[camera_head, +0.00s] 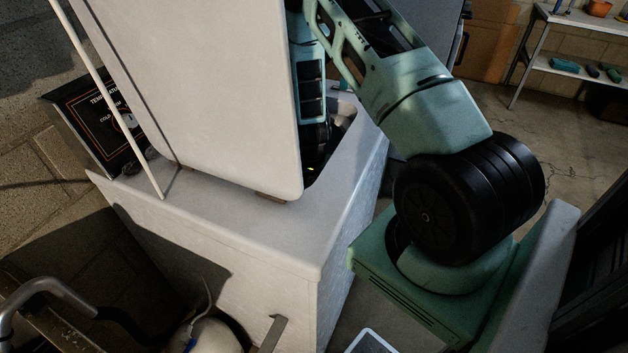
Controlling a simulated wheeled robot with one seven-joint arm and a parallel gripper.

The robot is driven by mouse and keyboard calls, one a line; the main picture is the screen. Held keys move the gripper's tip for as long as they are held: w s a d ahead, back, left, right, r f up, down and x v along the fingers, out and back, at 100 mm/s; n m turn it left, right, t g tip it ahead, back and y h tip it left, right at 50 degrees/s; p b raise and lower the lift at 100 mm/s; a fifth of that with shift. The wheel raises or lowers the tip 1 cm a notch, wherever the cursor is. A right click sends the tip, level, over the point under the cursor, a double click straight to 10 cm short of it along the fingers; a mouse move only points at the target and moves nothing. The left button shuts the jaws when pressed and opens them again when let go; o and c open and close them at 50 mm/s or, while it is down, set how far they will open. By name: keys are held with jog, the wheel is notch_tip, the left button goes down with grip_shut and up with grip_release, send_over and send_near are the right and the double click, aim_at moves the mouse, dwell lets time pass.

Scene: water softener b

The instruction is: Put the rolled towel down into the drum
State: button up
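The white top-loading machine (225,240) stands in the middle, its raised lid (215,90) turned toward the camera. Part of the opening (340,135) shows to the right of the lid; the drum inside is mostly hidden. My green arm comes from the right and bends down behind the lid into this opening. The dark end of the arm is seen only in part beside the lid's edge, and my gripper's fingers are hidden. I cannot make out the rolled towel; a pale patch shows in the opening, but I cannot tell what it is.
A black box with a temperature dial (105,120) stands left of the machine. A thin white pole (105,95) rises before the lid. A metal-handled object (45,290) is at lower left. A shelf (575,65) holding small items stands at the back right.

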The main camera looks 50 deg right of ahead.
jog(key=o, duration=1.1)
notch_tip(320, 180, up, 17)
jog(key=s+a, duration=0.1)
jog(key=a, duration=0.1)
jog(key=shift+s, duration=0.15)
jog(key=shift+a+r, duration=0.1)
